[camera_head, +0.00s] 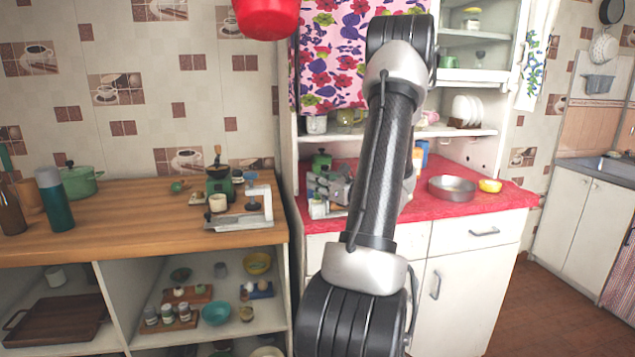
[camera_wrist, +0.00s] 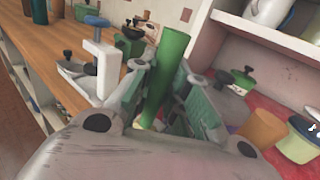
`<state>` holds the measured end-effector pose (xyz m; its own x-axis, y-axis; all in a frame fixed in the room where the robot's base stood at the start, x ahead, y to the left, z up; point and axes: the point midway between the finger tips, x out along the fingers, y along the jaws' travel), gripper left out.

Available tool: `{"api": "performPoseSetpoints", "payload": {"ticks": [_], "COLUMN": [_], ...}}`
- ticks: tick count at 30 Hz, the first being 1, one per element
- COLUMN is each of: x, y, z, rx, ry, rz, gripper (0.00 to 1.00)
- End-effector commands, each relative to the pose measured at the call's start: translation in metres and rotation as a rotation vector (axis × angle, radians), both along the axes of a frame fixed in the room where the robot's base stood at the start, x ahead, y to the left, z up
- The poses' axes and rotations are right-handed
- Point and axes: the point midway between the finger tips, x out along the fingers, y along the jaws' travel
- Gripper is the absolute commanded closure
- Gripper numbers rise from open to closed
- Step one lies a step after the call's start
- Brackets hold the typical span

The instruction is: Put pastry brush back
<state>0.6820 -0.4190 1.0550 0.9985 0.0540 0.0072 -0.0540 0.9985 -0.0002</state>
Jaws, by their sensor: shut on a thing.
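In the wrist view my gripper (camera_wrist: 163,92) is shut on a green cylindrical handle (camera_wrist: 168,65), which I take to be the pastry brush. The handle stands up between the two fingers, slightly tilted. Its bristles do not show. In the head view my gripper (camera_head: 329,190) is in front of the red-topped cupboard, right of the wooden counter's end. The brush cannot be made out clearly there. An orange-brown crock (camera_head: 29,194) stands at the wooden counter's left end. An orange cup (camera_wrist: 263,128) also shows at the right in the wrist view.
The wooden counter (camera_head: 130,228) bears a clamp-like white stand (camera_head: 258,205), a grinder (camera_head: 219,180), a teal bottle (camera_head: 55,200) and a green pot (camera_head: 80,181). The wooden counter's middle is clear.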

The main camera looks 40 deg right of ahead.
Motion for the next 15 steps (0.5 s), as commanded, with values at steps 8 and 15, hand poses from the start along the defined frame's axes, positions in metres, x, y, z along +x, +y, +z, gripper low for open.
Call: {"api": "performPoseSetpoints", "payload": {"ticks": [8, 15], "x": [-0.0001, -0.0001], "y": [0.0000, 0.0000], "z": [-0.0040, -0.0067], "rx": [0.002, 0.000], "ry": [0.000, 0.000], "rz": [0.000, 0.000], "gripper": [1.00, 0.63]}}
